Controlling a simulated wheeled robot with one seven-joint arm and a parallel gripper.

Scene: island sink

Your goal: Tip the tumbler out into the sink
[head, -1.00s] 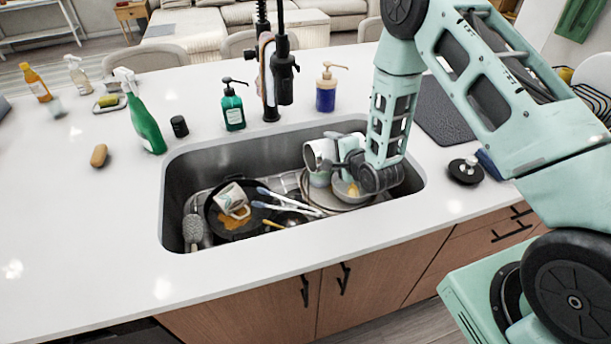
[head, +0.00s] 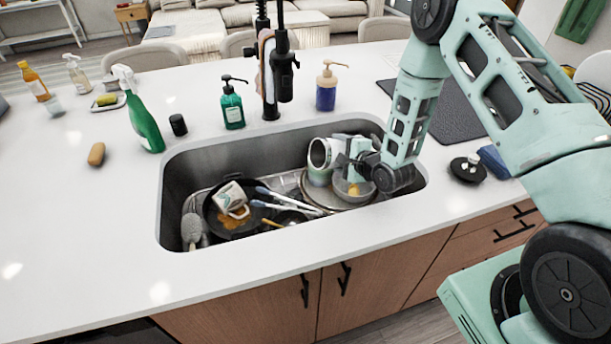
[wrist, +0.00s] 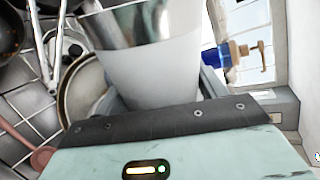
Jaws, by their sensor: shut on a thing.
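The tumbler (head: 321,153) is a white cylinder with a steel-coloured rim and inside.
Below my gripper are stacked plates and a bowl (head: 352,190). To the left a dark pan (head: 216,212) holds a tipped mug (head: 231,197) and brown residue. The faucet (head: 270,80) stands behind the sink, with a blue soap bottle (head: 326,92) beside it. The left counter front is clear.

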